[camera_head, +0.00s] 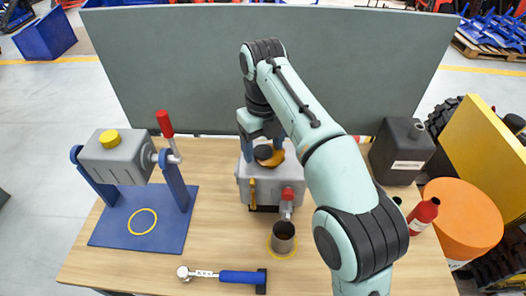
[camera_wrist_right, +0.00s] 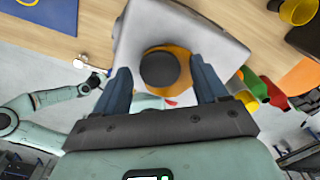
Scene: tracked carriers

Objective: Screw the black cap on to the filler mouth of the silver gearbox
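The silver gearbox (camera_head: 258,188) stands on the table in the middle of the head view. A yellow-orange ring (camera_head: 279,158) surrounds its filler mouth. The round black cap (camera_head: 263,152) lies over the ring; in the right wrist view the cap (camera_wrist_right: 159,70) sits inside the ring, though I cannot tell how deeply it is seated. My right gripper (camera_wrist_right: 160,84) points down over the gearbox with its fingers apart, one on each side of the cap, and a gap shows on both sides. My left arm enters the right wrist view at the left; its gripper does not show clearly.
A blue stand (camera_head: 112,233) with a grey tank (camera_head: 115,165) is at left. A blue-handled wrench (camera_head: 240,277) lies in front. A metal cup (camera_head: 283,237) stands before the gearbox. A black canister (camera_head: 402,150), red bottle (camera_head: 423,214) and orange drum (camera_head: 465,215) are at right. A panel (camera_head: 160,65) closes the back.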

